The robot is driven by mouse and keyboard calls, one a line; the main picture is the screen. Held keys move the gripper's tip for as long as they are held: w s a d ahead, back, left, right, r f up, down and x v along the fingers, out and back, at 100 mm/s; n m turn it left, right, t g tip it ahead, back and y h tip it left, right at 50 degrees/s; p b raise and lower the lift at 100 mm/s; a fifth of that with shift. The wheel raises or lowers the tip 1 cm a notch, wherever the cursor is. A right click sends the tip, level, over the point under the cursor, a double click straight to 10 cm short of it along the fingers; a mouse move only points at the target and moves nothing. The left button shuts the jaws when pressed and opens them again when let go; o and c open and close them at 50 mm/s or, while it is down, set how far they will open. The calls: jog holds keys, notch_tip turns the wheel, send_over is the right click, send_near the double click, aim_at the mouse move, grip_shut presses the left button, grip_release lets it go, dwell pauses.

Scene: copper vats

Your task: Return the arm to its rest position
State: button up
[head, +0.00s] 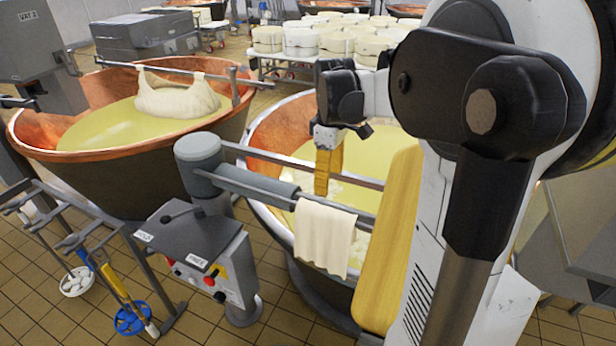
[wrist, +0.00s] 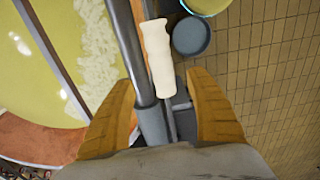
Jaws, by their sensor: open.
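My gripper (head: 322,188) is above the near side of the right copper vat (head: 258,128) in the head view, with its yellow fingers pointing down. In the wrist view the two yellow fingers of my gripper (wrist: 163,84) are spread apart with nothing held between them. A cream cloth (head: 325,238) hangs over the grey rail at the vat's near edge, just below the gripper. The cloth also shows in the wrist view (wrist: 158,60), beyond the fingertips and apart from them. My arm reaches in from the right of the head view.
A left copper vat (head: 95,150) has a cloth bundle (head: 178,97) hanging from its bar. A control box (head: 195,255) on a post stands by the right vat. A rack (head: 95,240) with a blue brush (head: 130,320) is at lower left. Cheese moulds (head: 300,42) stand behind.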

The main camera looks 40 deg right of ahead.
jog(key=shift+a+r, duration=0.1)
jog(key=shift+r, duration=0.05)
jog(key=s+a+f+m+t+b, duration=0.2)
jog(key=s+a+f+b, duration=0.1)
jog(key=a, duration=0.4)
jog(key=s+a+f+m+t+b, duration=0.2)
jog(key=s+a+f+b, duration=0.1)
jog(key=a, duration=0.5)
jog(key=s+a+f+m+t+b, duration=0.1)
jog(key=s+a+f+t+b, duration=0.2)
jog(key=a, duration=0.4)
jog(key=shift+s+a+f+m+b, duration=0.25)
jog(key=shift+s+f+m+b, duration=0.25)
jog(key=shift+s+b, duration=0.4)
jog(key=shift+w, duration=0.1)
